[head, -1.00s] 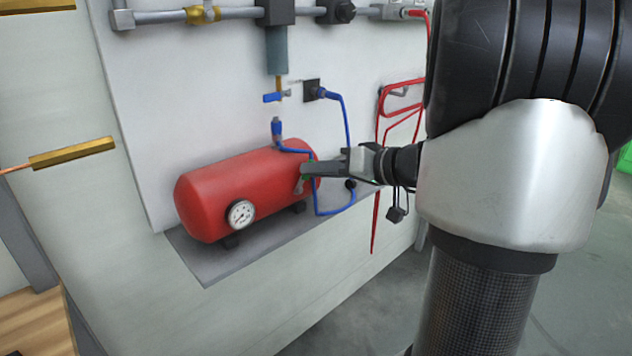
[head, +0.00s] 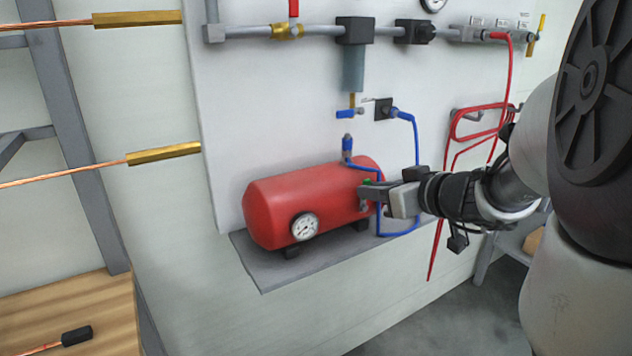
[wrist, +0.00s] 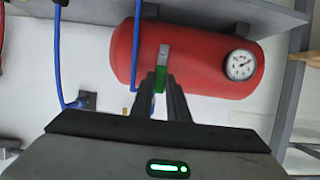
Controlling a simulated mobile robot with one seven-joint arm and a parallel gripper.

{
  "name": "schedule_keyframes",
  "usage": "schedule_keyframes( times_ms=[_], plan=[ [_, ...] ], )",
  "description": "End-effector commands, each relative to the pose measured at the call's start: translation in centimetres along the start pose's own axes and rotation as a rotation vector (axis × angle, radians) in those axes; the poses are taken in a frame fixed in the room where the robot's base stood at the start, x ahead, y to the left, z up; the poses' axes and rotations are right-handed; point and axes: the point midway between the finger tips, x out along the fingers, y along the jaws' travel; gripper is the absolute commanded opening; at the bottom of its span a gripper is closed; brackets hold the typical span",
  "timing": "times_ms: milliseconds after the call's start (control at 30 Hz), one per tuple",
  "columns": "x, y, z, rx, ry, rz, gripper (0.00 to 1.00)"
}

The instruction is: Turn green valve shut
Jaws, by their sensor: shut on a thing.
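The green valve (wrist: 160,78) sits at the end of the red tank (wrist: 197,62). In the wrist view my gripper (wrist: 163,82) is shut on the green valve, with its fingers on both sides of it. In the head view my gripper (head: 372,191) reaches the right end of the red tank (head: 285,208). Only a small bit of green (head: 367,182) shows there, the rest of the valve being hidden by the fingers.
A pressure gauge (head: 305,227) is on the tank's front. The tank stands on a grey shelf (head: 262,272). Blue tubing (head: 416,150) runs close to my gripper. A red hose (head: 508,75) hangs to the right. Grey pipework (head: 245,31) crosses the wall above.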

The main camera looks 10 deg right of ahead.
Motion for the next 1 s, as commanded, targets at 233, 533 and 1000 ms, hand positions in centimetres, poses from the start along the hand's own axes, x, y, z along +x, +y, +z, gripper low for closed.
schedule_keyframes(
  times_ms=[233, 533, 1000],
  plan=[
    [0.03, -0.06, 0.13, -0.006, -0.003, 0.001, 0.00],
    [0.03, -0.04, 0.10, -0.005, -0.002, 0.001, 0.34],
    [-0.13, 0.27, -0.49, -0.005, 0.001, 0.001, 0.34]
  ],
)
